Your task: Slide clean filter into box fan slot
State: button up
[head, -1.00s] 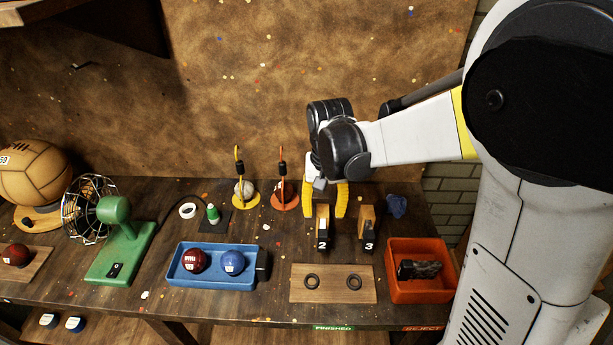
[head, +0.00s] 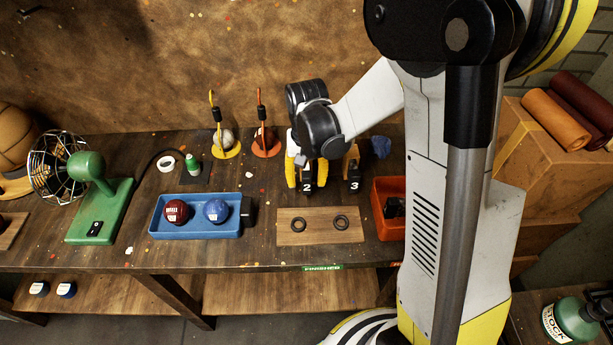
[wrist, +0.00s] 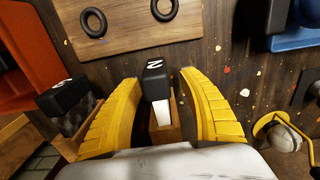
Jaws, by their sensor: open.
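No box fan slot or clean filter can be made out. The only fan-like thing is a round wire cage (head: 58,166) at the far left of the head view. My gripper (head: 307,178) is open, its yellow fingers pointing down on both sides of a wooden block with a black end marked 2 (head: 307,187). In the wrist view this block (wrist: 157,82) stands between the open fingers (wrist: 158,90), with small gaps at its black end. Contact farther back is hidden. A similar block marked 3 (head: 354,184) stands just to the right.
A board with two black rings (head: 320,225) lies in front of the blocks. A red bin (head: 385,222) is to the right, partly hidden by my arm. A blue tray (head: 190,231) with two balls is to the left. Two hooked stands (head: 264,150) rise behind left.

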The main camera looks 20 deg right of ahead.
grip_shut()
jog(key=shift+s, duration=0.15)
jog(key=shift+s+a, duration=0.4)
jog(key=shift+s, duration=0.75)
jog(key=shift+s+a, duration=0.4)
jog(key=shift+s, duration=0.8)
jog(key=shift+s+a, duration=0.4)
jog(key=shift+s, duration=0.75)
